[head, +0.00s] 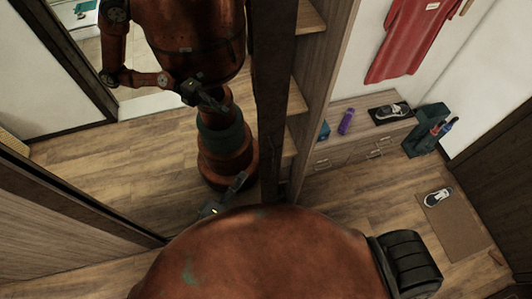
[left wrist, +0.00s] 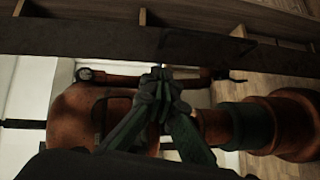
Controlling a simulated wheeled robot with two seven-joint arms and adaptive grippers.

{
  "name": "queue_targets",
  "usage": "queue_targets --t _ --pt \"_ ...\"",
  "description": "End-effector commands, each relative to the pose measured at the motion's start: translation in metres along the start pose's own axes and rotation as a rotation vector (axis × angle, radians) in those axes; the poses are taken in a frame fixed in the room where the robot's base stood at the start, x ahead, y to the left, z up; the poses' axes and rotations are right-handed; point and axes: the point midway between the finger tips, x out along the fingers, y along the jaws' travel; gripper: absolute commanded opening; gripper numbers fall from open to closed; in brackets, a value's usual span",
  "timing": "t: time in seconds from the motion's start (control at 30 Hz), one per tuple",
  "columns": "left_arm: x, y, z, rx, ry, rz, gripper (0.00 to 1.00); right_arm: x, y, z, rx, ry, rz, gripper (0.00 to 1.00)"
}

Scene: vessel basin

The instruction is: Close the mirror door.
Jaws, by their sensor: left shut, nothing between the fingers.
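The mirror door (head: 110,170) fills the left half of the head view, and its glass reflects my orange body, one arm and the wood floor. Its dark upright frame edge (head: 272,90) stands in front of the open shelves, so the door stands open. My left gripper (head: 240,181) shows just above my body, near the lower end of that edge. In the left wrist view its fingers (left wrist: 160,75) are together and empty in front of the mirror glass, below the dark frame band (left wrist: 100,38). I cannot tell whether they touch the door. My right gripper is not in view.
Wooden shelves (head: 308,70) stand behind the door edge, beside a low drawer cabinet (head: 350,150) carrying a purple bottle (head: 346,121) and a shoe (head: 390,111). A red garment (head: 405,38) hangs above. A mat (head: 455,225) with a shoe lies at right. Floor between is clear.

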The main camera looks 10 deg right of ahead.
Motion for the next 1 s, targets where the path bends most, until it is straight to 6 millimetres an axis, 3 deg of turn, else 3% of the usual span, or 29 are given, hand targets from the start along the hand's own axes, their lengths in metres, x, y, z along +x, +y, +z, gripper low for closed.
queue_targets --t 0.17,0.53,0.7,1.0 --pt "0.025 0.003 -0.001 0.004 0.0 0.004 0.0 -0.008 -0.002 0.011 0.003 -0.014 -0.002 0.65" --pt "0.1 0.003 -0.001 0.004 0.0 0.002 0.0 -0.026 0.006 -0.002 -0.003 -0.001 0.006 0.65" --pt "0.116 0.001 0.018 0.003 0.0 0.0 0.0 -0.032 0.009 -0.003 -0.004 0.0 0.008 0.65" --pt "0.125 0.0 0.028 0.002 0.001 0.001 0.0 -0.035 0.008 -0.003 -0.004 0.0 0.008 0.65"
